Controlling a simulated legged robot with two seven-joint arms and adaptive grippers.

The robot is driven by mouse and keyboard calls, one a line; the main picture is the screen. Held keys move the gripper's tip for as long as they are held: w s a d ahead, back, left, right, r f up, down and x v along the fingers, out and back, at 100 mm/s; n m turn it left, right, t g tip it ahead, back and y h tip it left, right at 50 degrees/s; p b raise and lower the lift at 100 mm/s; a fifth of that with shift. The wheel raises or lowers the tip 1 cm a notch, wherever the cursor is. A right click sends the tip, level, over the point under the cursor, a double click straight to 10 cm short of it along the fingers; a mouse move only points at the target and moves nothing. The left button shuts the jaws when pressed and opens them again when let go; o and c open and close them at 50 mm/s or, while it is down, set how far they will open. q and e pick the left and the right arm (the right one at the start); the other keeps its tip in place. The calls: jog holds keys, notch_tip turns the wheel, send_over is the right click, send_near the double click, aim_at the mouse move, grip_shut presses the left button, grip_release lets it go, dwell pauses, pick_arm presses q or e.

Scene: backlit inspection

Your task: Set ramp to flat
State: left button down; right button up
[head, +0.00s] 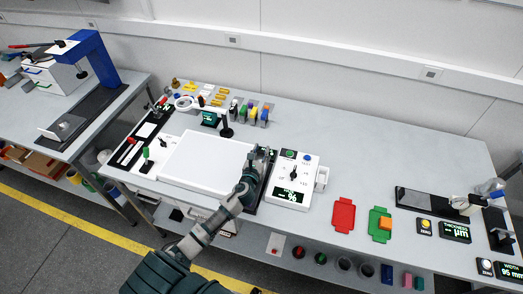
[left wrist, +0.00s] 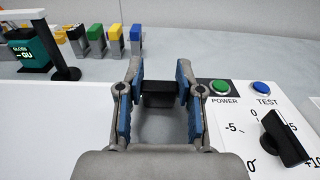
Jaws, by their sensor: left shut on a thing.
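My left gripper (head: 264,158) is at the right edge of the white light panel (head: 205,158), beside the white control box (head: 290,181). In the left wrist view my left gripper (left wrist: 157,90) is closed on a small black block (left wrist: 158,98), with a blue-padded finger on each side. The block's lower part and what it is mounted on are hidden. The control box has a green POWER button (left wrist: 219,87), a blue TEST button (left wrist: 262,88) and a black dial knob (left wrist: 284,138) with number marks around it. No label reading ramp or flat is legible. My right gripper is not in view.
A lamp or magnifier arm (head: 226,128) and several coloured blocks stand behind the panel. Left of it are a green-topped lever (head: 146,154) and a red one. Red (head: 344,214) and green (head: 380,226) trays lie to the right. The back right of the table is clear.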

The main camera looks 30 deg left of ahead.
aim_at(260, 159)
pick_arm(q)
jog(key=shift+w+a+f+g+p, duration=0.1)
jog(key=shift+w+f+g+p, duration=0.15)
jog(key=shift+f+p, duration=0.3)
jog(key=shift+w+a+f+g+p, duration=0.15)
jog(key=shift+w+f+p, duration=0.15)
jog(key=shift+f+p, duration=0.15)
jog(key=f, duration=0.1)
jog(key=f+b, duration=0.1)
jog(key=shift+w+a+f+h+b, duration=0.1)
jog(key=shift+w+f+h+b, duration=0.2)
jog(key=shift+f, duration=0.1)
jog(key=p, duration=0.1)
jog(key=f+g+p, duration=0.1)
jog(key=shift+w+f+p, duration=0.25)
jog(key=shift+w+p, duration=0.05)
jog(key=shift+p, duration=0.05)
jog(key=shift+s+f, duration=0.1)
jog(key=shift+f, duration=0.35)
jog(key=shift+f+g, duration=0.2)
jog(key=shift+g, duration=0.1)
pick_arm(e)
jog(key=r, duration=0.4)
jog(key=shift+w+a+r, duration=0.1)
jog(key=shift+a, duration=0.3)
